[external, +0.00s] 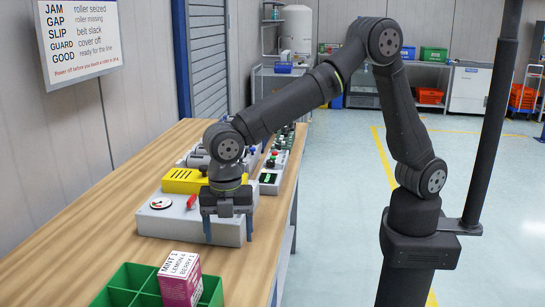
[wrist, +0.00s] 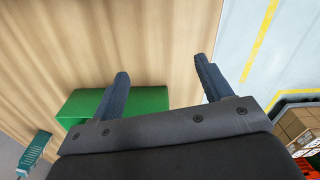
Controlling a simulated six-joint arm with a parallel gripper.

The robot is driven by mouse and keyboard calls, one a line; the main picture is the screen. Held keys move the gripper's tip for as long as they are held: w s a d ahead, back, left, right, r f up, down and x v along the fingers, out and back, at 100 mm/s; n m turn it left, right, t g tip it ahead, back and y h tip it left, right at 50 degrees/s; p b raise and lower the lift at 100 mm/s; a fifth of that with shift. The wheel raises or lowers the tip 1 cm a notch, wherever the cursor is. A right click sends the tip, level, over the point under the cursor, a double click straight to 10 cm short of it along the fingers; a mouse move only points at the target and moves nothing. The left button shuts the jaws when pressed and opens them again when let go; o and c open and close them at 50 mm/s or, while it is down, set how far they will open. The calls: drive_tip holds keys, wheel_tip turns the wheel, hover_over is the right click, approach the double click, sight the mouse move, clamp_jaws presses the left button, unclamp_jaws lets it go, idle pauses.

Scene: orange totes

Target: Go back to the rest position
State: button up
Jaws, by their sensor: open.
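My gripper (external: 228,230) points down over the wooden bench, at the near side of a grey box with a dial. Its two blue-grey fingers are spread apart with nothing visible between them. In the wrist view my gripper (wrist: 161,75) is also open, with bare wood beyond the fingertips. A green object (wrist: 150,99) shows partly behind the fingers and the gripper body there. My arm arches from its base at the right over to the bench.
The grey box (external: 154,222) carries a red lever and stands by a yellow unit (external: 188,181). Nearer are a green divided bin (external: 125,284) and a pink-and-white carton (external: 180,280). A dark post (external: 494,120) stands right of my arm. The floor between bench and back shelves is open.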

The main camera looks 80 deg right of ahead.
drive_tip(key=shift+f, duration=3.2)
drive_tip(key=shift+r, duration=0.1)
drive_tip(key=w+a+r, duration=0.2)
drive_tip(key=r, duration=0.6)
drive_tip(key=w+a+r+m, duration=0.1)
drive_tip(key=w+a+r, duration=0.1)
drive_tip(key=r, duration=0.5)
drive_tip(key=shift+w+a+r+m, duration=0.2)
drive_tip(key=shift+r+m, duration=0.1)
drive_tip(key=shift+r, duration=0.05)
